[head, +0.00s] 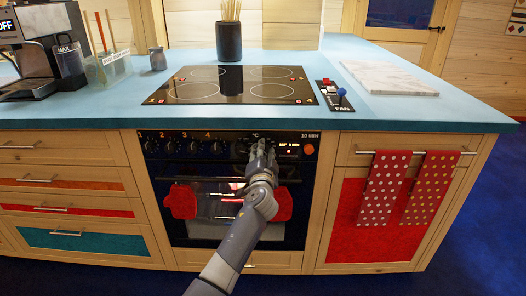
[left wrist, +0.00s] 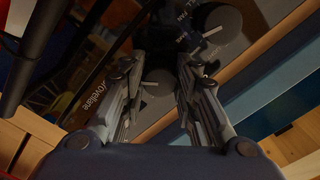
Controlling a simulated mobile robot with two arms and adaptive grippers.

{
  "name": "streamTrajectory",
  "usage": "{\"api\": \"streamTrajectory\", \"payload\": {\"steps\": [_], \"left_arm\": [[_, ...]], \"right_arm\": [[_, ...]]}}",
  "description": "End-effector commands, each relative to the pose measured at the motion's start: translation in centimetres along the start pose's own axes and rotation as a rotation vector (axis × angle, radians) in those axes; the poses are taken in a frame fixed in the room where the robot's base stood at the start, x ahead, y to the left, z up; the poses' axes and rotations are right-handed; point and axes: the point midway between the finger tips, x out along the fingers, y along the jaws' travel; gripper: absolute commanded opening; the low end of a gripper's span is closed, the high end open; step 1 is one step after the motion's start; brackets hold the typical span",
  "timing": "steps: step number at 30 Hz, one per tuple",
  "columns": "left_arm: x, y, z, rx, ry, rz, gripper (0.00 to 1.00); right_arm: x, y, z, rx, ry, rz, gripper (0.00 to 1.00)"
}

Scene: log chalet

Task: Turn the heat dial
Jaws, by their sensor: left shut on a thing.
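The oven's dark control panel (head: 228,144) runs under the counter edge. A °C mark shows on it just above my left gripper (head: 262,153), which hides most of the heat dial in the head view. In the left wrist view a round dark dial (left wrist: 157,82) with a pale pointer mark sits between the two fingers of my left gripper (left wrist: 163,72). The fingers are shut on it. Another dial (left wrist: 220,20) with a pale pointer lies beyond, up and to the right. My right gripper is in neither view.
Several numbered dials (head: 192,147) sit left on the panel; a lit display and a red button (head: 309,149) sit right. Red mitts (head: 183,201) hang on the oven front. Dotted towels (head: 385,188) hang at right. The hob (head: 236,84) is above.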

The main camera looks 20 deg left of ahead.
Motion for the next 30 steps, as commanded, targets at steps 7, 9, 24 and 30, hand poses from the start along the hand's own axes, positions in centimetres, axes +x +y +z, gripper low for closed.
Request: {"api": "streamTrajectory", "payload": {"steps": [7,9,24,30], "left_arm": [[0.0,-0.1,0.0,0.118,-0.001,0.000,0.05],[0.0,0.0,0.0,0.139,-0.001,0.000,0.05],[0.0,0.1,0.0,0.172,-0.001,0.001,0.05],[0.0,0.1,0.0,0.171,0.000,0.001,0.49]], "right_arm": [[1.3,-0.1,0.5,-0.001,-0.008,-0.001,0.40],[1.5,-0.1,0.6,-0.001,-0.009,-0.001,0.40],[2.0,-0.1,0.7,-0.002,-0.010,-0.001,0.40],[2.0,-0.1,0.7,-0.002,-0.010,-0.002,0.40]]}}
